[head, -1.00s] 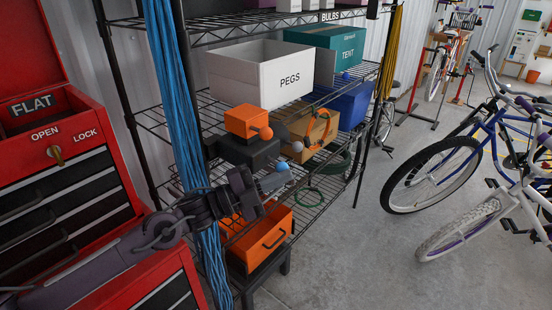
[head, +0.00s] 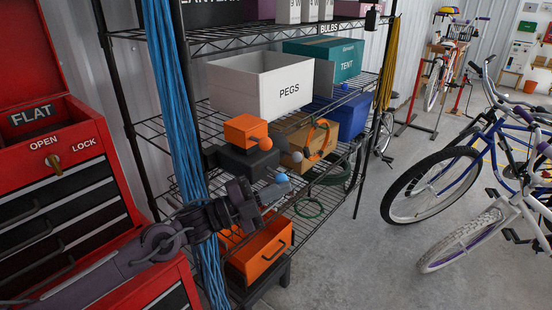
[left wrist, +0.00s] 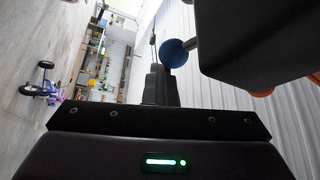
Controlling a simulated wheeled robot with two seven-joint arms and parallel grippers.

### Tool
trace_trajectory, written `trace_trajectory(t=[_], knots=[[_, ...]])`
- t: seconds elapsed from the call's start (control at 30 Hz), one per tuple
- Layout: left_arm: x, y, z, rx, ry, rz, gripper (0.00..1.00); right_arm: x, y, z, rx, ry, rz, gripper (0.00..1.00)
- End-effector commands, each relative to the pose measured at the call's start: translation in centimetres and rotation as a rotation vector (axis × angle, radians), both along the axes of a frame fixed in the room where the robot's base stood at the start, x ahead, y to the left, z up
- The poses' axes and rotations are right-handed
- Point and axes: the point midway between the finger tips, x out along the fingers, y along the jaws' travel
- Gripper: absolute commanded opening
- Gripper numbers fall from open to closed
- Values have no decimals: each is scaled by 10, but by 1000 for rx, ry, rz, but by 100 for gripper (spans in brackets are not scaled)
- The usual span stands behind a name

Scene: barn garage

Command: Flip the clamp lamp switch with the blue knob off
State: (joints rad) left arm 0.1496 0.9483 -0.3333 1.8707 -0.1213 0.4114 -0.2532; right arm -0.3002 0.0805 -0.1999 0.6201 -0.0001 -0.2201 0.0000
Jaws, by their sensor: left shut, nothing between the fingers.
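The blue knob (head: 281,178) sticks out from a dark block (head: 250,160) on the middle wire shelf. In the left wrist view the blue knob (left wrist: 173,53) sits on a short grey lever coming from the dark block (left wrist: 255,45). My left gripper (head: 257,205) is shut and empty, below and left of the knob in the head view. In the left wrist view its closed fingers (left wrist: 160,84) reach up close to the knob; I cannot tell whether they touch it. An orange knob (head: 265,144) and a grey knob (head: 297,157) are nearby. My right gripper is out of view.
An orange box (head: 240,129) sits by the dark block, and a cardboard box (head: 310,140) stands to its right. An orange drawer (head: 262,250) is below. Blue cords (head: 165,90) hang left, beside a red tool chest (head: 100,260). Bicycles (head: 450,180) stand right.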

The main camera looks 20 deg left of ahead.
Motion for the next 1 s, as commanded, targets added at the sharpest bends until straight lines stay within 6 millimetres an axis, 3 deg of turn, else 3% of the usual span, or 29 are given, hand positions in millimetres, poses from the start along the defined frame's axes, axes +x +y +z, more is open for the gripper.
trace_trajectory(t=[0.27, 0.8, 1.0], knots=[[1, 2, 42, 2, -11, 6, 0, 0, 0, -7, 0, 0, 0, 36], [-1, -1, 172, 2, -9, 1, 0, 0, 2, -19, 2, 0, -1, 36], [0, -1, 195, 0, -4, 0, 0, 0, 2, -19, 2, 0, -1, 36]])
